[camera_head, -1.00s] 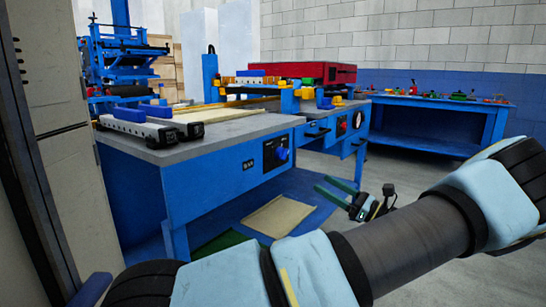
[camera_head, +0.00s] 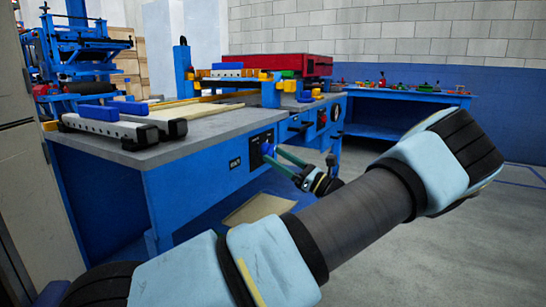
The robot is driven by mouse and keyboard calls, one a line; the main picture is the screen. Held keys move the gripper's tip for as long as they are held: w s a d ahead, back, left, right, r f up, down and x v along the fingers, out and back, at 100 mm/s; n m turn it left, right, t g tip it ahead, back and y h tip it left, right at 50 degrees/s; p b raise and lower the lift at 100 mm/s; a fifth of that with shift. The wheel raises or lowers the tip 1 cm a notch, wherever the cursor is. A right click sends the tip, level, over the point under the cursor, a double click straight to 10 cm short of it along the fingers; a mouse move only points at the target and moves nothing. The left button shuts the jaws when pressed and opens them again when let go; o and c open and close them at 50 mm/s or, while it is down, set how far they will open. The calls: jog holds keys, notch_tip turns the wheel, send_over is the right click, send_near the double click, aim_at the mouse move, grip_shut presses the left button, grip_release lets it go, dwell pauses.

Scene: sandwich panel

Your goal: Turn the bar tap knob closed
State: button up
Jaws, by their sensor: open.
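A blue knob (camera_head: 267,149) sits on a black plate on the blue front panel of the workbench (camera_head: 200,180). I take it for the bar tap knob; its label is too small to read and its turn position is unclear. My gripper (camera_head: 272,154) is open, with two long green fingers pointing left at the knob. The fingertips overlap the knob in the picture, one above and one below. I cannot tell whether they touch it.
More controls (camera_head: 321,117) sit on the panel farther right. Grey and blue clamp bars (camera_head: 110,126) lie on the bench top. A red case (camera_head: 280,65) stands behind. A second blue bench (camera_head: 400,94) is at the back right. A tan sheet (camera_head: 259,208) lies below the panel.

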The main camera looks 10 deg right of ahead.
jog(key=shift+x, duration=0.95)
grip_shut()
